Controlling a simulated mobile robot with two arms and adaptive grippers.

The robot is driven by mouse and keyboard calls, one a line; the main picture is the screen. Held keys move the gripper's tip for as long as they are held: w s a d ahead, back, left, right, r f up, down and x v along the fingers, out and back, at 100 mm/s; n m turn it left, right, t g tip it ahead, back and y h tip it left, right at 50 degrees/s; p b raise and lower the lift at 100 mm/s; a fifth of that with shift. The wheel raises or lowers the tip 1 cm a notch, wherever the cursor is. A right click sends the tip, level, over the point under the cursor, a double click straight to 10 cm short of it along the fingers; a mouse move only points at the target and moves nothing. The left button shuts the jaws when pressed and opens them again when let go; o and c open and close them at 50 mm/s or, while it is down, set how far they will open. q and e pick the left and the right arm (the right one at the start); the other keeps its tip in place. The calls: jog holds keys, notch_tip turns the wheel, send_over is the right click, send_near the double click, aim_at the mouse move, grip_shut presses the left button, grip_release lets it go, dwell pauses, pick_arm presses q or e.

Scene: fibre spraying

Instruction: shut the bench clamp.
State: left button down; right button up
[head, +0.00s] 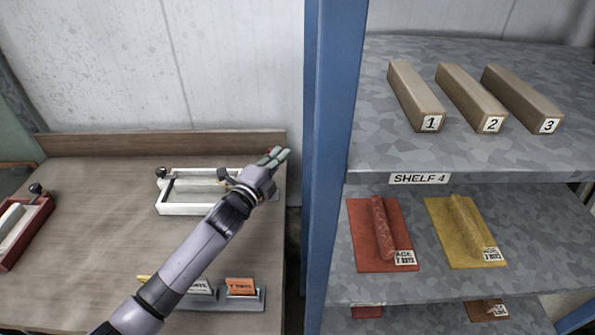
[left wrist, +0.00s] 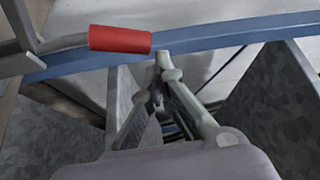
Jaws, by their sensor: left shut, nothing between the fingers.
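My left gripper (head: 275,158) is over the back right of the bench, near the blue post, with its fingers shut and nothing in them. In the left wrist view the gripper (left wrist: 160,72) has a red grip (left wrist: 120,39) on a grey metal lever (left wrist: 62,43) just left of its fingertips. This looks like the bench clamp's handle. I cannot tell whether the fingers touch it. In the head view only a speck of red shows by the fingertips; my gripper and arm hide most of what is there. The clamp's jaw is not clearly seen. My right gripper is not in view.
A white frame with black knobs (head: 185,210) lies on the bench (head: 90,215), partly behind my arm. A red tray (head: 40,225) is at far left, and a card holder (head: 245,303) at the front. The blue post (head: 325,150) and shelves (head: 460,155) stand close on the right.

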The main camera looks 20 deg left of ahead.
pick_arm(q)
jog(key=shift+n+t, duration=0.4)
jog(key=shift+n, duration=0.4)
jog(key=a, duration=0.1)
jog(key=s+a, duration=0.1)
jog(key=a, duration=0.3)
jog(key=shift+s+a+r, duration=0.25)
jog(key=shift+s, duration=0.05)
jog(key=shift+a, duration=0.1)
